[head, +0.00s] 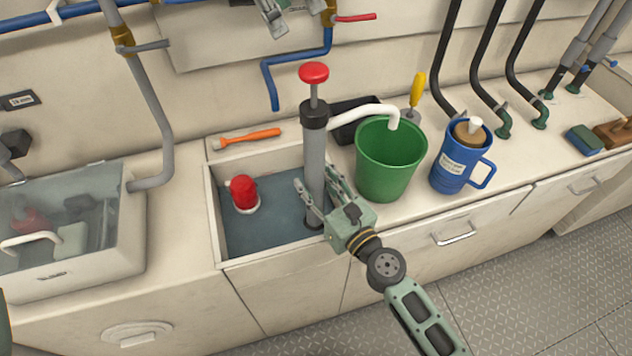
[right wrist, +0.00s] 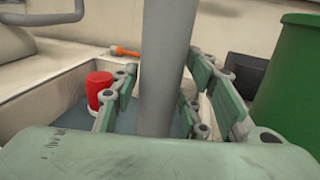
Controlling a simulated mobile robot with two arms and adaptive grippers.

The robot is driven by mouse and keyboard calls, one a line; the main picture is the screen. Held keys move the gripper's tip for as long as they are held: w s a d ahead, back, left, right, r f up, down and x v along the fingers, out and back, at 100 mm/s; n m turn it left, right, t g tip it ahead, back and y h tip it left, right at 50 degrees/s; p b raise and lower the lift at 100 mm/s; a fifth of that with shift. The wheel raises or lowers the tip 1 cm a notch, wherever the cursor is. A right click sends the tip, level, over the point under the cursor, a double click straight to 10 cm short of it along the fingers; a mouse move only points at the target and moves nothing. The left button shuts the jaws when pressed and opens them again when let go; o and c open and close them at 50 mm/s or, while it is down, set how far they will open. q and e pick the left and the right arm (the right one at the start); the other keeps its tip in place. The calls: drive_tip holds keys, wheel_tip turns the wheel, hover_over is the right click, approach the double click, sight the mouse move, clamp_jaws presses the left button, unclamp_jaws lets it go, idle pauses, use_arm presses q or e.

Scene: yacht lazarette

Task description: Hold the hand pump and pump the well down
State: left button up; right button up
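The hand pump (head: 315,155) stands upright in the well (head: 213,205). It has a grey barrel, black collar and red T-shaped top knob (head: 314,72), with bare rod showing below the knob. Its white spout curves over the green bucket (head: 385,175). Dark blue-grey water (head: 275,225) lies in the well. My right gripper (head: 316,185) is open around the lower barrel; in the right wrist view the barrel (right wrist: 165,70) stands between its fingers, with gaps on both sides. Grey finger-like parts at the top edge may be my left gripper (head: 273,18); their state is unclear.
A red capped float (head: 243,192) sits in the well. An orange-handled tool (head: 250,138) lies on the back ledge. A blue mug (head: 462,160) stands right of the bucket, a clear-lidded box (head: 70,225) at left. Pipes (head: 150,110) and hoses (head: 490,60) line the wall.

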clamp_jaws()
idle(0.4)
